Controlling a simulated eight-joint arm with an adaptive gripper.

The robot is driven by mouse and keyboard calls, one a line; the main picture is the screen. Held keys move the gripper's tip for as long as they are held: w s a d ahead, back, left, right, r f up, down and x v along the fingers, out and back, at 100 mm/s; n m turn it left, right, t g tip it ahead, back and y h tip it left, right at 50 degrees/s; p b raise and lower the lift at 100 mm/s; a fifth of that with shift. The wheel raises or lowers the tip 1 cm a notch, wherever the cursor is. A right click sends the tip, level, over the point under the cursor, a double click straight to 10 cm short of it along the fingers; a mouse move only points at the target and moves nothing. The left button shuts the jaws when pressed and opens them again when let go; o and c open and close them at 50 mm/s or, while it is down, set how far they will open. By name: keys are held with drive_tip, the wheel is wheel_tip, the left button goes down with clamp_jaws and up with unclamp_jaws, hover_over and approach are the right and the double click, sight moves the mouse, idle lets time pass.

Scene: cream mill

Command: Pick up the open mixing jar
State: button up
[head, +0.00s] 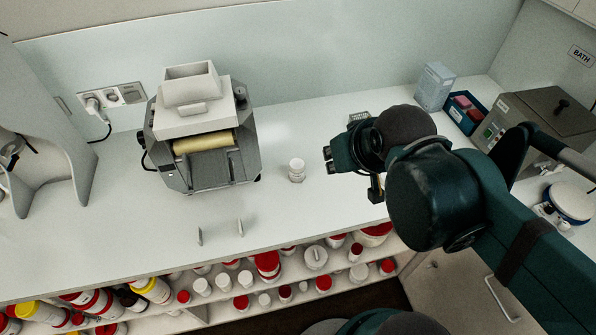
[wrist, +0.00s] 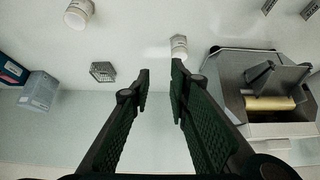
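A small white jar (head: 297,170) stands upright on the counter, right of the mill, in the head view. In the wrist view a white jar (wrist: 180,44) shows just beyond the right fingertip, near the mill. A second white jar (wrist: 78,14) is at the upper left of the wrist view; I do not make it out in the head view. I cannot tell which jar is open. My gripper (wrist: 160,82) is open with nothing between its fingers, apart from both jars. In the head view my arm mostly hides the fingers.
The grey mill (head: 205,135) with its yellowish roller stands left of the jar. A wire holder (wrist: 103,71), a pale box (head: 435,86) and a blue bin (head: 463,112) are along the back. Shelves below the counter hold many bottles. The counter's front middle is mostly clear.

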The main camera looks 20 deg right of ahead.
idle(0.3)
drive_tip(key=o, duration=1)
drive_tip(key=shift+w, duration=0.1)
drive_tip(key=w+a+f+n+g+p, duration=0.2)
drive_tip(key=w+f+n+p, duration=0.1)
drive_tip(key=w+f+n, duration=0.1)
drive_tip(key=w+a+f+n+g+p, duration=0.2)
drive_tip(key=w+f+n+p, duration=0.1)
drive_tip(key=w+n, duration=0.3)
drive_tip(key=w+a+f+n+g+p, duration=0.2)
drive_tip(key=w+f+n, duration=0.3)
drive_tip(key=n, duration=0.3)
drive_tip(key=shift+w+f+g+p, duration=0.15)
drive_tip(key=shift+w+g+p, duration=0.35)
drive_tip(key=shift+g, duration=0.1)
drive_tip(key=shift+f, duration=0.1)
idle(0.3)
